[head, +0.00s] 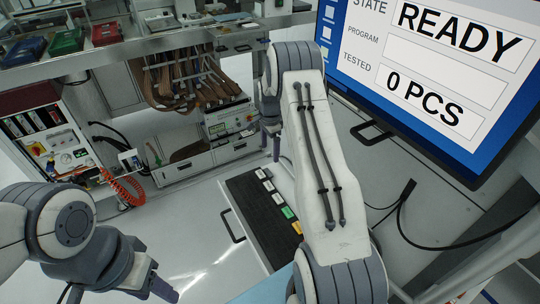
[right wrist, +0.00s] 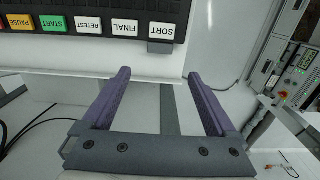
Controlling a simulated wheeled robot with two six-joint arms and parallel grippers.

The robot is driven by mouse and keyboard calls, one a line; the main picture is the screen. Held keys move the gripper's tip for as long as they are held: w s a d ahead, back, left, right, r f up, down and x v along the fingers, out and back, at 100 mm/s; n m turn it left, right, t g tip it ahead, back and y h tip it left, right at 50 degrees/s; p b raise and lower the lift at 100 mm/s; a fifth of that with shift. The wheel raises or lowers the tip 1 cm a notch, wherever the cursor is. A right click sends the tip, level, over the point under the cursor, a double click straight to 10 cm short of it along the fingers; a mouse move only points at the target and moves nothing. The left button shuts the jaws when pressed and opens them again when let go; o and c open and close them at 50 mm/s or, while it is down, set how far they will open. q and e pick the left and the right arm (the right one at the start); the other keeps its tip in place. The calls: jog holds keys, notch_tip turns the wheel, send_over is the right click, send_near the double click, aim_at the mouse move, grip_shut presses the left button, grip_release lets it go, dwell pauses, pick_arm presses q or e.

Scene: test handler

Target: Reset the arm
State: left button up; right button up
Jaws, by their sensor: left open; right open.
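My right arm (head: 325,170) reaches forward through the middle of the head view. Its gripper (head: 270,142) is partly hidden behind the arm, above the far end of the black button panel (head: 246,207). In the right wrist view the right gripper (right wrist: 160,74) is open, with two purple fingers apart and nothing between them. The panel also shows there (right wrist: 95,20), beyond the fingertips, with keys labelled SORT, FINAL, RETEST, START and PAUSE. My left gripper (head: 158,268) is at the lower left of the head view, open and empty over the pale surface.
A monitor (head: 440,70) at the right reads READY and 0 PCS. Brown cables (head: 185,82) hang at the back beside an instrument (head: 230,120). A coiled orange cord (head: 122,187) is near the left arm. A black cable (head: 405,215) lies at the right.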

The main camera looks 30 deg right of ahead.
dwell(0.4)
jog(key=s+a+r+n, duration=0.3)
jog(key=a+r+n, duration=0.15)
jog(key=a, duration=0.45)
jog(key=s+a+r+n, duration=0.3)
jog(key=a+r, duration=0.2)
jog(key=a, duration=0.3)
jog(key=s+a+r+n, duration=0.3)
jog(key=a+r+n, duration=0.15)
jog(key=a, duration=0.45)
jog(key=s+a+r+n, duration=0.1)
jog(key=s+n, duration=0.3)
jog(key=s, duration=0.4)
jog(key=s+a+r+n, duration=0.2)
jog(key=s+a+n, duration=0.2)
jog(key=s, duration=0.5)
jog(key=s+a+r+n+y, duration=0.1)
jog(key=s+a+n, duration=0.1)
jog(key=s+n, duration=0.4)
jog(key=s, duration=0.3)
jog(key=shift+a+r, duration=0.15)
jog(key=shift+a, duration=0.25)
jog(key=shift+w, duration=0.1)
